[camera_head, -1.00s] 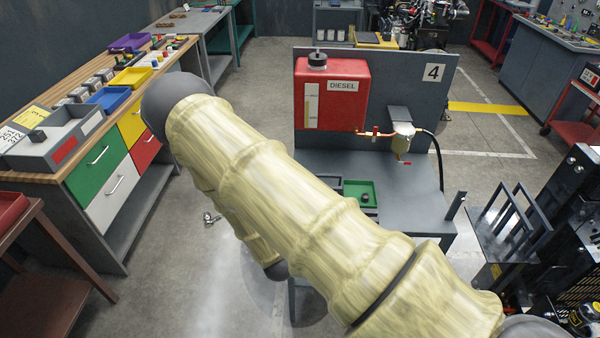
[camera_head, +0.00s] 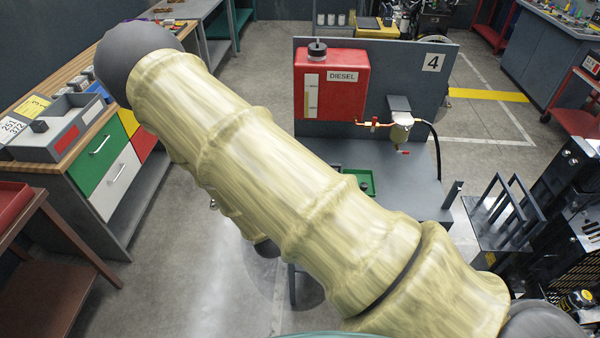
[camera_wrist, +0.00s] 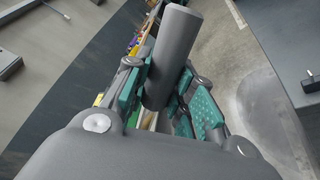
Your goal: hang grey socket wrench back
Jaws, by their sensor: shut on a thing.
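In the wrist view my gripper (camera_wrist: 161,98) is shut on a grey cylindrical thing, which I take as the grey socket wrench (camera_wrist: 174,45). Its round shaft stands up between the green finger pads and tilts a little to the right at the top. Its other end is hidden behind the gripper body. In the head view my arm covers the middle of the picture, and neither the gripper fingers nor the wrench can be made out there. No hanging place for the wrench can be made out.
A workbench with coloured drawers (camera_head: 103,155) stands at left, with a grey box (camera_head: 62,125) on top. A grey stand (camera_head: 415,185) with a red diesel tank (camera_head: 331,85) is in the middle. A brown-red table (camera_head: 50,235) is at front left. Floor shows between bench and stand.

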